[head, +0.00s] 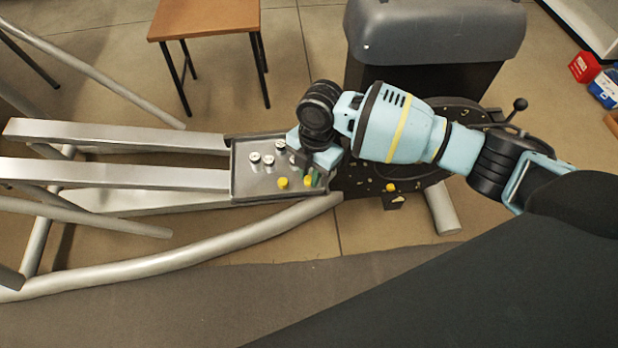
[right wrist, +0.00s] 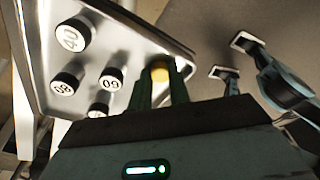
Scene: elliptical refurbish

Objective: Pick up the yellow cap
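A grey tray (head: 262,197) holds several small cylinders and yellow caps. One yellow cap (head: 283,183) stands near the tray's front, left of my right gripper. My right gripper (head: 312,180) reaches down at the tray's right end. A second yellow cap (head: 309,182) shows partly at its green fingers. In the right wrist view a yellow cap (right wrist: 160,73) sits between the two fingers (right wrist: 161,88) and fills most of the visible gap. The fingers hide its sides, and I cannot tell if they press on it.
White-topped cylinders with black numbers (right wrist: 113,77) stand close to the fingers. Silver rails (head: 120,173) run left from the tray. A dark machine body (head: 405,180) is at its right. A wooden stool (head: 205,18) and a grey bin (head: 435,30) stand behind.

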